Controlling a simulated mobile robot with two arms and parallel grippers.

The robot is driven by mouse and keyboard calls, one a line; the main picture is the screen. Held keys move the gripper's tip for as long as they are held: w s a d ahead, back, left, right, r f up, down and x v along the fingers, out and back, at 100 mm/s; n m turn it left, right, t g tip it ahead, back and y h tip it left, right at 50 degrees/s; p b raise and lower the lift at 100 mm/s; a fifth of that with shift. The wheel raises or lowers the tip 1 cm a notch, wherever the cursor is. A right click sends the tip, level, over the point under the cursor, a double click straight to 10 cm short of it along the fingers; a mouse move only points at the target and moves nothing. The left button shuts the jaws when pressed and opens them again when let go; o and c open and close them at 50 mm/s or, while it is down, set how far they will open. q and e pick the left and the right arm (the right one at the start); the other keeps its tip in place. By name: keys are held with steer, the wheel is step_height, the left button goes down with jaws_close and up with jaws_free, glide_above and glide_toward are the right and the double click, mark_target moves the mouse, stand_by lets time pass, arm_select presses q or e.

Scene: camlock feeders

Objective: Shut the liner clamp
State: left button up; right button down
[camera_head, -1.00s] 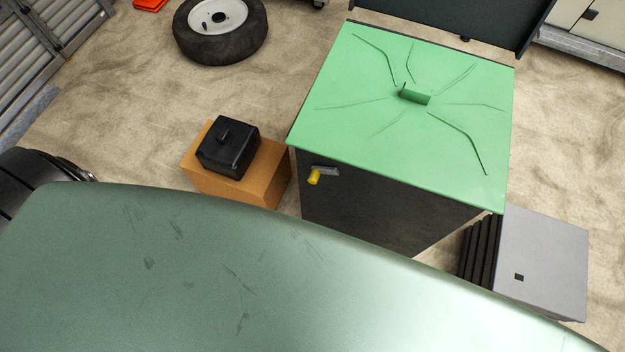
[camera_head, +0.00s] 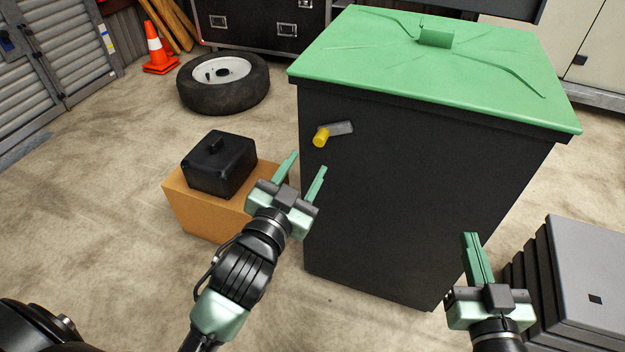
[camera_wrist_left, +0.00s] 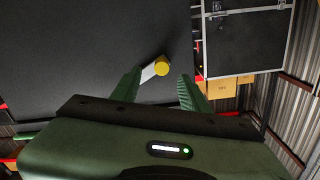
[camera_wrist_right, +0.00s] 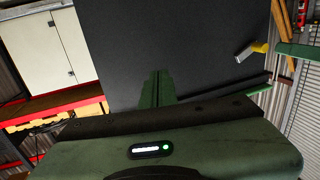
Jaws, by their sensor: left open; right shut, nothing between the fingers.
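The liner clamp is a short grey lever with a yellow knob (camera_head: 321,137) on the upper left of the dark bin's (camera_head: 400,180) front face. The lever slopes down to the left in the head view. My left gripper (camera_head: 306,165) is open and empty, just below and left of the clamp, not touching it. In the left wrist view the yellow knob (camera_wrist_left: 161,68) shows between the two green fingers, beyond their tips. My right gripper (camera_head: 470,236) is shut and empty in front of the bin's lower right. The clamp (camera_wrist_right: 259,47) also shows in the right wrist view, at upper right.
A green lid (camera_head: 400,60) covers the bin. A cardboard box (camera_head: 200,215) with a black case (camera_head: 219,163) on it stands left of the bin. Grey stacked panels (camera_head: 595,270) stand at right. A tyre (camera_head: 224,82) and a traffic cone (camera_head: 158,50) are behind; the left floor is open.

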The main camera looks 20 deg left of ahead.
mark_target(319, 142)
arm_select(q)
steer(key=w, duration=0.4)
steer(key=w+b, duration=0.1)
steer(key=w, duration=0.1)
steer(key=shift+w+r, duration=0.3)
steer(key=shift+w, duration=0.1)
steer(key=shift+w+d, duration=0.1)
steer(key=shift+w, duration=0.25)
jaws_close()
arm_select(e)
step_height(319, 142, up, 7)
steer(key=s+t+y, duration=0.1)
steer(key=t, duration=0.2)
steer(key=shift+a+t, duration=0.35)
steer(key=shift+t, duration=0.05)
